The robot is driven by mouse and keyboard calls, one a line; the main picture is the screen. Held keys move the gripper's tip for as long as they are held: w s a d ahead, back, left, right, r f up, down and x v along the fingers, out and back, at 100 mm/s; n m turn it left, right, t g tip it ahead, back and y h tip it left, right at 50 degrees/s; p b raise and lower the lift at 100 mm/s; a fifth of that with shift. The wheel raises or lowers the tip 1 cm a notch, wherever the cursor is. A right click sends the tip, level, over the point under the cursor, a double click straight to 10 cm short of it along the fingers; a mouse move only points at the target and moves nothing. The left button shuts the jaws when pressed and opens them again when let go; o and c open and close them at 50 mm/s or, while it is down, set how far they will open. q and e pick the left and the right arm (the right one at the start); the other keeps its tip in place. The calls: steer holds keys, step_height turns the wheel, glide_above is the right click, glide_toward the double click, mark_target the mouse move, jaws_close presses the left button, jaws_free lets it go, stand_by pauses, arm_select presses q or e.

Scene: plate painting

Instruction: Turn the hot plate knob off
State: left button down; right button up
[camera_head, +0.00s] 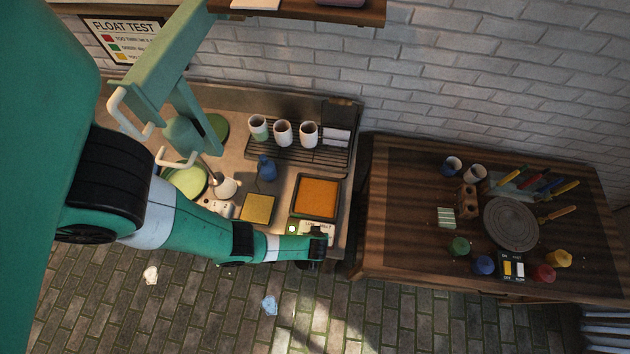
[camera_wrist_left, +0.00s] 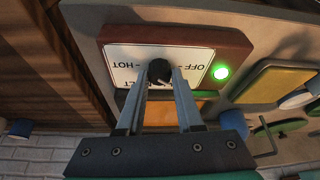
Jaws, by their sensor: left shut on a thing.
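The hot plate shows in the camera_head view as an orange square top (camera_head: 317,197) in a dark frame on the workbench. Its front panel has a white label (camera_head: 318,227) and a lit green light (camera_head: 292,229). In the left wrist view the label (camera_wrist_left: 125,75) reads "OFF - HOT" upside down, and the green light (camera_wrist_left: 221,73) glows beside it. The dark round knob (camera_wrist_left: 159,71) sits on the label. My left gripper (camera_wrist_left: 159,82) is shut on the knob, a finger at each side. Any pointer mark on the knob is hard to make out. My right gripper is not in view.
A yellow sponge-like pad (camera_head: 257,208) and a blue bottle (camera_head: 267,168) stand left of the hot plate. White cups (camera_head: 283,132) stand on a rack behind it. A wooden table (camera_head: 400,220) with a grey disc (camera_head: 511,223), paint pots and tools stands to the right, beyond a gap.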

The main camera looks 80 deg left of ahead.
arm_select(q)
steer(key=n+g, duration=0.1)
steer(key=n, duration=0.2)
steer(key=shift+w, duration=0.15)
steer(key=shift+n+g+h, duration=0.3)
steer(key=shift+n+g, duration=0.5)
steer(key=shift+n, duration=1.3)
steer(key=c, duration=0.6)
jaws_free()
steer(key=shift+o, duration=0.2)
